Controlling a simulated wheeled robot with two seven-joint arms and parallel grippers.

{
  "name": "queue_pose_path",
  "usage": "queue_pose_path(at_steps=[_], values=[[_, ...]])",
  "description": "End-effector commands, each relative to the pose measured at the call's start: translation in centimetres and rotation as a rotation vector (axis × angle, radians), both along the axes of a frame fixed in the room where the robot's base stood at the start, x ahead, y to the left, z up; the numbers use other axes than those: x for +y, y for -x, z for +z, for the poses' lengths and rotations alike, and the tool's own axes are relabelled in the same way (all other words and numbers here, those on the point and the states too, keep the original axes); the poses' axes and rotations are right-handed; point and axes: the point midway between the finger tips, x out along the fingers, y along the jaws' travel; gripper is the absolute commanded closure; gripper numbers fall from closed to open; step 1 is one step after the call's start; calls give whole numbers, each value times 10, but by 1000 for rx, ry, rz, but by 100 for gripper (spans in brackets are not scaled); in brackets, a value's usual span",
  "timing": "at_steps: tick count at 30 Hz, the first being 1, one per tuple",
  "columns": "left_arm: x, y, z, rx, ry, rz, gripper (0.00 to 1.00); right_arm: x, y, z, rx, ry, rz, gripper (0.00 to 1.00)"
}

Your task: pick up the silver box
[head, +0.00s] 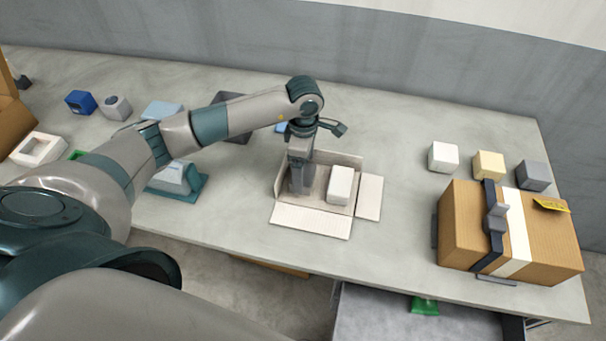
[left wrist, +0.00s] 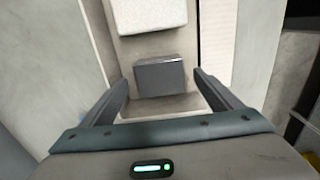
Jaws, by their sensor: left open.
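The silver box (left wrist: 161,76) is a small grey block inside an open cardboard carton, seen in the left wrist view between my gripper's fingers. In the head view my left gripper (head: 298,190) points down into the left part of the open carton (head: 311,221) and hides the silver box. In the left wrist view my left gripper (left wrist: 163,95) is open, with one finger on each side of the silver box and a gap to both. A white box (head: 340,185) lies in the same carton, to the right; it also shows in the left wrist view (left wrist: 147,14). My right gripper is not in view.
A large taped cardboard box (head: 560,240) stands at the table's right. Behind it are a white cube (head: 443,157), a cream cube (head: 488,165) and a grey cube (head: 533,175). Several small items lie at the left. The table between the carton and the large box is clear.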

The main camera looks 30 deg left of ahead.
Motion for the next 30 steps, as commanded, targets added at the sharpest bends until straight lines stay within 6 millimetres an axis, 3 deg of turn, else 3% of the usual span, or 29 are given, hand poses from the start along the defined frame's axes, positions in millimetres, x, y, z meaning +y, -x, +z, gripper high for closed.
queue_pose_path(at_steps=[2,9,23,29,30], values=[[3,1,-4,4,0,0,16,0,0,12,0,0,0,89],[2,1,-28,1,0,-1,16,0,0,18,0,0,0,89],[2,0,-29,0,0,-1,16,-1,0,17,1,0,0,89],[2,0,-29,0,0,-1,61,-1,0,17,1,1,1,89],[2,0,-29,0,0,-1,62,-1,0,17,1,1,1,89]])
